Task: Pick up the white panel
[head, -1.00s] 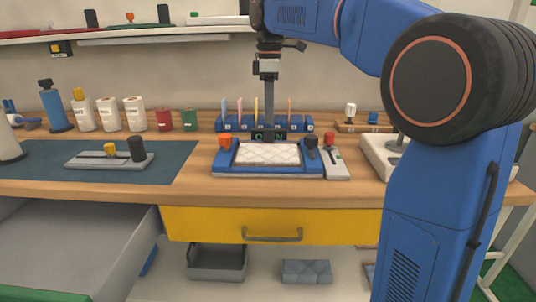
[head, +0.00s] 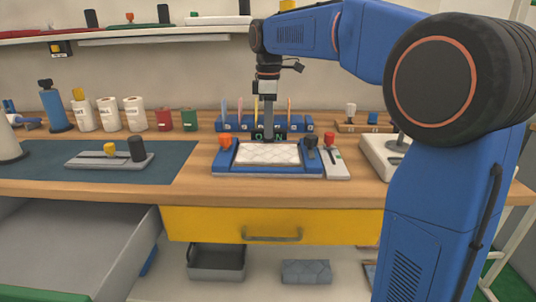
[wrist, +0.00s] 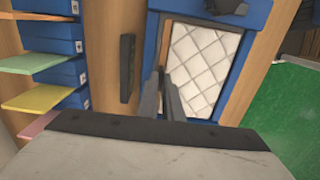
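The white panel (head: 268,154) is a flat, quilted rectangle in a blue frame (head: 224,162) on the wooden bench. It also shows in the wrist view (wrist: 205,65), with a brown strip between its edge and the frame. My gripper (head: 269,137) points down at the panel's back edge. In the wrist view, its two dark fingers (wrist: 161,75) are close together beside the panel's edge. I cannot tell whether they pinch the panel or only stand next to it. The fingertips are partly hidden in the head view.
A blue rack (head: 232,124) with upright coloured cards stands just behind the frame. An orange knob (head: 225,142) and a black knob (head: 311,141) flank the panel. A grey block with a red top (head: 330,140) is at right. The dark mat (head: 60,165) has free room.

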